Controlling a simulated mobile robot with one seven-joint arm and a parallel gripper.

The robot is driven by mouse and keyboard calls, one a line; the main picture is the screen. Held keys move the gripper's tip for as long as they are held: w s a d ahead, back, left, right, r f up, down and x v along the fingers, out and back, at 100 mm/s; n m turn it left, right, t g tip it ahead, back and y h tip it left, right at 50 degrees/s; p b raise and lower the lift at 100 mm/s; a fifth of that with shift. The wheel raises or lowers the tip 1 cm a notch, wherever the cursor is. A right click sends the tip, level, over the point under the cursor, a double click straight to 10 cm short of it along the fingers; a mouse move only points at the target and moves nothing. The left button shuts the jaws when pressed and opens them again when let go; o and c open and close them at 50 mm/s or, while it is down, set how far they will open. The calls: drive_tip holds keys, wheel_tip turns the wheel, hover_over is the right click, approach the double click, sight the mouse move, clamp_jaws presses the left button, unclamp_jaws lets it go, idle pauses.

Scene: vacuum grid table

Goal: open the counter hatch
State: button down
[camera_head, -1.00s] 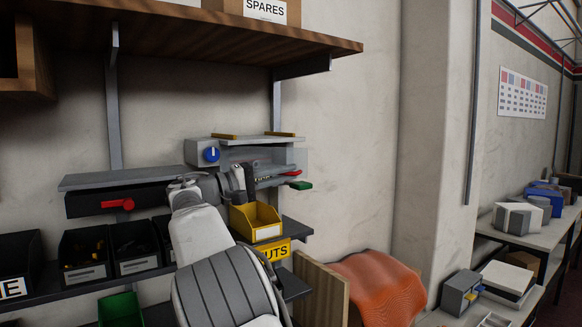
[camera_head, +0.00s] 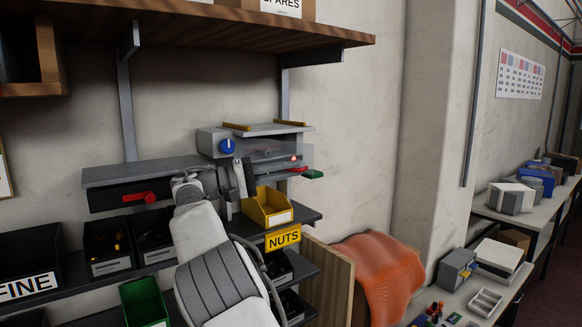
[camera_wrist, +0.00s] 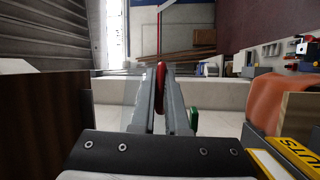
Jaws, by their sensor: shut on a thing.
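The counter unit (camera_head: 212,142) is a grey box with a blue knob (camera_head: 227,146) on the back wall. A clear panel (camera_head: 306,152), apparently the hatch, shows at its right end; how far open it stands I cannot tell. A red handle (camera_head: 298,169) shows by the panel's lower edge, beside a green block (camera_head: 313,174). In the wrist view my gripper (camera_wrist: 162,72) is shut on the red handle (camera_wrist: 161,80), with the clear panel left of the fingers and the green block (camera_wrist: 193,118) to their right. My arm partly hides the unit's lower left in the head view.
A yellow bin (camera_head: 266,208) stands just below the unit, above a NUTS label (camera_head: 283,237). A dark drawer with another red handle (camera_head: 138,198) is at left. A wooden shelf (camera_head: 200,30) overhangs. Orange cloth (camera_head: 375,275) lies at lower right.

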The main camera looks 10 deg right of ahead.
idle(0.3)
drive_tip(key=c, duration=1.2)
unclamp_jaws()
drive_tip(key=shift+r, duration=0.1)
